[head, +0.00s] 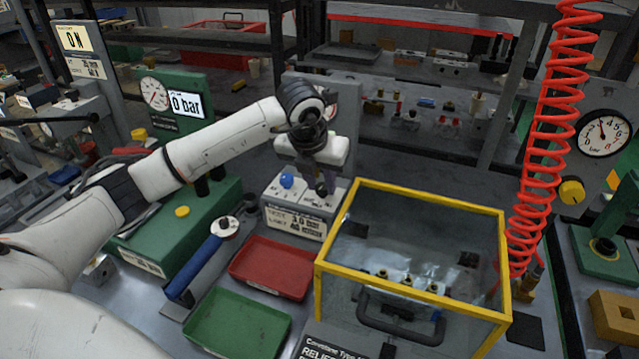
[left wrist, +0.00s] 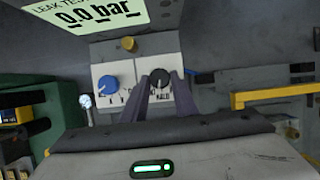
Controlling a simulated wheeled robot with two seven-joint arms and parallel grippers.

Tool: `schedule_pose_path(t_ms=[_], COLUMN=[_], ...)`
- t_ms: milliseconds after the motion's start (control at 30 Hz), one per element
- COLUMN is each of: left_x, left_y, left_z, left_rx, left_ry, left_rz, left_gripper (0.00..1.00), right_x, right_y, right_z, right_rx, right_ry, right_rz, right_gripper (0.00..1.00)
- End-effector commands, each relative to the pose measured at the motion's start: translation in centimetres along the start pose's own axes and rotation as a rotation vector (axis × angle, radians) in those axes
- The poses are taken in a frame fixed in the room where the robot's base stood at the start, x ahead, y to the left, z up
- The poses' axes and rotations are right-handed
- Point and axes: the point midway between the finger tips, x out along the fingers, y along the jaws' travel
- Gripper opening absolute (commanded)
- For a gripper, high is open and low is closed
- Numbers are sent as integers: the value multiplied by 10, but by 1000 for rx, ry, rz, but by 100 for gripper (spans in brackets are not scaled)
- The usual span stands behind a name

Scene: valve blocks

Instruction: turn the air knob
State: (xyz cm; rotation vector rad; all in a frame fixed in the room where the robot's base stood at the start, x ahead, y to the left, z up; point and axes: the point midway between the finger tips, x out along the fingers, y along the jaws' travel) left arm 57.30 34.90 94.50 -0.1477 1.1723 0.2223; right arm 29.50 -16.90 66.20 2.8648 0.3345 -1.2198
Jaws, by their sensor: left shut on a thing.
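A small grey control box (head: 292,203) stands on the bench behind the red tray, with a blue knob (head: 287,180) and a black knob on top. In the left wrist view the blue knob (left wrist: 108,85) is at left and the black knob (left wrist: 159,77) at right. My left gripper (head: 321,188) reaches down over the box. Its fingers are on either side of the black knob and shut on it. The fingers partly hide this knob in the head view. The small labels by the knobs are too blurred to read. My right gripper is not in view.
A yellow-framed clear guard box (head: 430,205) stands close right of the control box. A red tray (head: 272,268) and a green tray (head: 238,322) lie in front. A leak-test display (left wrist: 97,15) reads 0.0 bar. A red coiled hose (head: 548,130) hangs at right.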

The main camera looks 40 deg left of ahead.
Motion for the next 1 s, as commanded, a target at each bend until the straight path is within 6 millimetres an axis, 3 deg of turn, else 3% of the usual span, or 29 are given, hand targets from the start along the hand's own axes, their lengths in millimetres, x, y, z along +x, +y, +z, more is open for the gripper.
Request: schedule_pose_path(t_ms=[1000], left_x=[1], left_y=[-10], left_z=[6], left_rx=[-817], left_ry=[-3], left_rz=[335], left_gripper=[4], right_x=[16], right_y=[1], right_z=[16], right_rx=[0], right_ry=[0], right_rz=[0], right_gripper=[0])
